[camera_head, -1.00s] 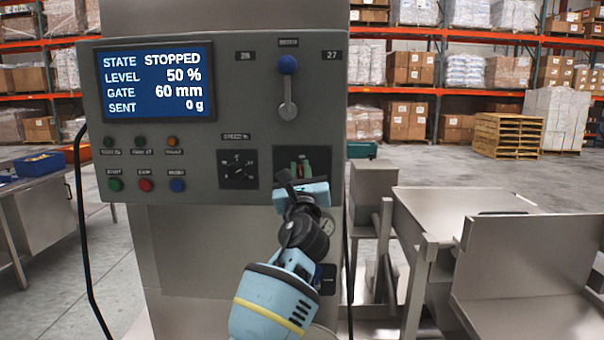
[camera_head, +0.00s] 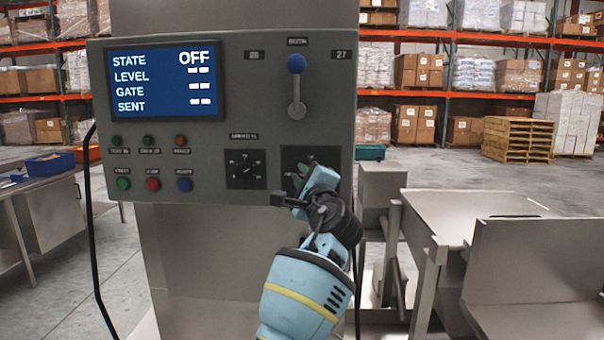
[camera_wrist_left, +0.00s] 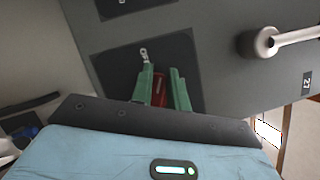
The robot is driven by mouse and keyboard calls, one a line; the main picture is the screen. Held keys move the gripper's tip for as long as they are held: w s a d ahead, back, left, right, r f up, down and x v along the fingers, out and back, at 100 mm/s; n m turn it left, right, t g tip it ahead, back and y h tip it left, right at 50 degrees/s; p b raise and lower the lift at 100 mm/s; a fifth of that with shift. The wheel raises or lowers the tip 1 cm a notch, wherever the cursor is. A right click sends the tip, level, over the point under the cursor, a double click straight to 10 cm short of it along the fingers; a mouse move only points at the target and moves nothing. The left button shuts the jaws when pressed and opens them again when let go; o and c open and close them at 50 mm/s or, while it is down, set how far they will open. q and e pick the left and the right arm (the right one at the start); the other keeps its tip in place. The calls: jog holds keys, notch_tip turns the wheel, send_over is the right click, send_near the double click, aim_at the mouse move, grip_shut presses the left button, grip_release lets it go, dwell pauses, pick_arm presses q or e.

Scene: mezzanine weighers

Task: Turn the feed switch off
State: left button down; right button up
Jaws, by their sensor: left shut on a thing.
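The feed switch is a red handle (camera_wrist_left: 158,92) on a dark square plate (camera_head: 327,157) at the lower right of the grey control panel (camera_head: 225,110). My left gripper (camera_wrist_left: 161,75) has its green fingers shut on the red handle, one on each side. In the head view my left gripper (camera_head: 300,177) reaches the plate tilted, and its wrist hides the handle and most of the plate. The blue screen (camera_head: 163,83) reads STATE OFF, with dashes for level, gate and sent. My right gripper is not in view.
A lever with a blue knob (camera_head: 296,64) stands above the switch plate, and a dial (camera_head: 245,168) is left of it. Several coloured buttons (camera_head: 152,184) line the panel's lower left. A steel table (camera_head: 440,220) stands at right. A black cable (camera_head: 90,220) hangs at left.

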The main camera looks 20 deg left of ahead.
pick_arm(q)
jog(key=shift+d+f+n+g+h+p, duration=0.1)
jog(key=shift+f+n+g+h+p, duration=0.15)
jog(key=shift+n, duration=0.6)
jog(key=shift+d+f+n+g+h+p, duration=0.1)
jog(key=shift+f+n+g, duration=0.2)
jog(key=shift+n, duration=0.5)
jog(key=shift+f+n+g+h+p, duration=0.2)
jog(key=shift+n+g, duration=0.15)
jog(key=shift+n, duration=0.5)
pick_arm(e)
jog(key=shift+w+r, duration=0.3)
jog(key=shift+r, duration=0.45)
pick_arm(q)
jog(key=shift+r, duration=0.1)
jog(key=c, duration=1.5)
grip_release()
jog(key=shift+o, duration=0.7)
jog(key=shift+w+d, duration=0.15)
jog(key=shift+d, duration=0.05)
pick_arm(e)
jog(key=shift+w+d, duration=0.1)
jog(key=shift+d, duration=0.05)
pick_arm(q)
jog(key=shift+a+r, duration=0.1)
